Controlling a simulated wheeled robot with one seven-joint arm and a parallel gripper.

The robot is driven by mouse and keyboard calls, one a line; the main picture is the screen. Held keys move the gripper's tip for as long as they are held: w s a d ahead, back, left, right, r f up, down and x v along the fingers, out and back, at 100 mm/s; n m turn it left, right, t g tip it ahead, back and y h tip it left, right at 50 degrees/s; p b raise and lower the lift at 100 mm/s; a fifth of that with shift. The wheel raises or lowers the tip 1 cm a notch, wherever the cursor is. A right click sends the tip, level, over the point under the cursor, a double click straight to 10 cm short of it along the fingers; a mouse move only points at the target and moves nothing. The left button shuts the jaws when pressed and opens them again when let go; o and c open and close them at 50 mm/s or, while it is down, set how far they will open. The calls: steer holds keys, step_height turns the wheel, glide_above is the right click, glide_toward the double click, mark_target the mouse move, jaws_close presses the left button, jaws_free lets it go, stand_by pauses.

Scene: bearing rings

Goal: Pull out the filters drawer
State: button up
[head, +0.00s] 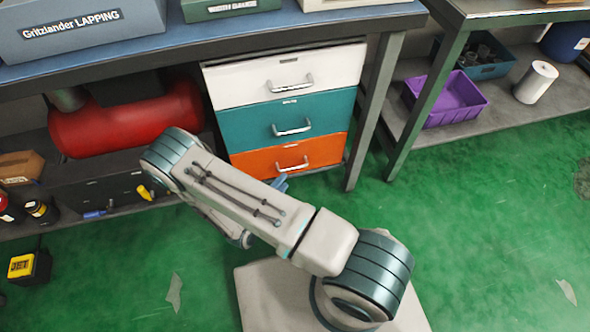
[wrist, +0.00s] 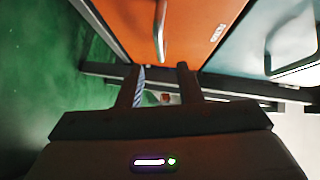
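A drawer unit under the blue-topped bench has a white top drawer (head: 250,84), a teal middle drawer (head: 250,127) and an orange bottom drawer (head: 315,152). All look closed; each has a metal bar handle. My gripper (wrist: 159,68) is open and empty, the handle's near end appearing in line with the finger gap. My arm mostly hides the gripper in the head view.
A red tank (head: 125,120) lies on the lower shelf left of the drawers. A bench leg (head: 372,115) stands just right of them. A purple bin (head: 447,100) and a paper roll (head: 536,82) sit on the right shelf. Green floor in front is mostly clear.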

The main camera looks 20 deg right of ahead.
mark_target(295, 167)
steer(key=b+x, duration=0.2)
steer(key=x, duration=0.6)
steer(key=shift+w+d, duration=0.15)
steer(key=shift+w, duration=0.05)
jaws_close()
